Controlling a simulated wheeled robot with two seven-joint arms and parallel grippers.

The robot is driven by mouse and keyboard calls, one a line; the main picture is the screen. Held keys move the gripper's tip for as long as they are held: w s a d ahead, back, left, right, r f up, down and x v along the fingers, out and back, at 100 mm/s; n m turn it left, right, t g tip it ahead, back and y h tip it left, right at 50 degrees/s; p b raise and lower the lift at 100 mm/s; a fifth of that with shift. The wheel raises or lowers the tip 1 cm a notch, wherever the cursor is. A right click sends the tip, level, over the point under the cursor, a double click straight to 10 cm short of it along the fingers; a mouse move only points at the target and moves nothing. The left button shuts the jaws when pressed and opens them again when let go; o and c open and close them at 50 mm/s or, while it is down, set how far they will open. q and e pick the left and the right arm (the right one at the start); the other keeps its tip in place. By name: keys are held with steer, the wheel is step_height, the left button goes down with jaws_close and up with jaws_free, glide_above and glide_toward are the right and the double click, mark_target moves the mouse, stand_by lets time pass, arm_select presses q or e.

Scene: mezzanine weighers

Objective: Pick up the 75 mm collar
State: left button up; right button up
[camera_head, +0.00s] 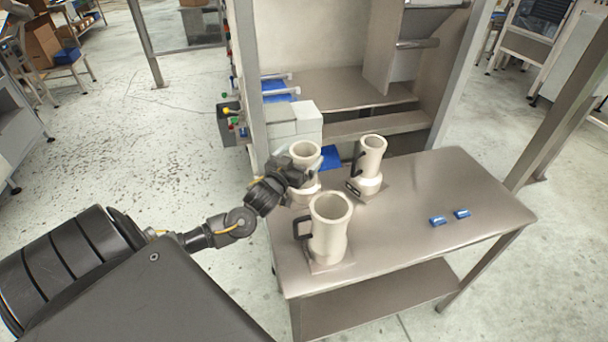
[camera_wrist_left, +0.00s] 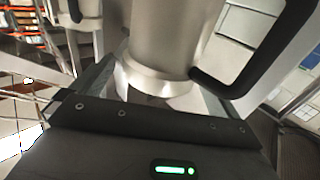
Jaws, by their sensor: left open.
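Three cream collars with dark handles stand upright on the steel table (camera_head: 420,185) in the head view: a near one (camera_head: 329,232), a far-left one (camera_head: 305,156) and a far-right one (camera_head: 371,160). I cannot read any size on them, so I cannot tell which is the 75 mm one. My left gripper (camera_head: 301,178) is at the far-left collar and partly hides it. In the left wrist view, a collar (camera_wrist_left: 168,40) with a black handle stands between the open fingers of my left gripper (camera_wrist_left: 155,92). Contact cannot be told. My right gripper is out of view.
Two small blue items (camera_head: 438,221) (camera_head: 462,213) lie at the table's right. A steel frame with a hopper (camera_head: 421,60) stands behind the table. The near collar stands close to my left gripper. The table's right half is mostly clear.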

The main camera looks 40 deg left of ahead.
arm_select(q)
steer(key=shift+w+a, duration=0.15)
steer(key=shift+w, duration=0.65)
steer(key=shift+s, duration=0.1)
steer(key=shift+c, duration=0.4)
steer(key=c, duration=1.7)
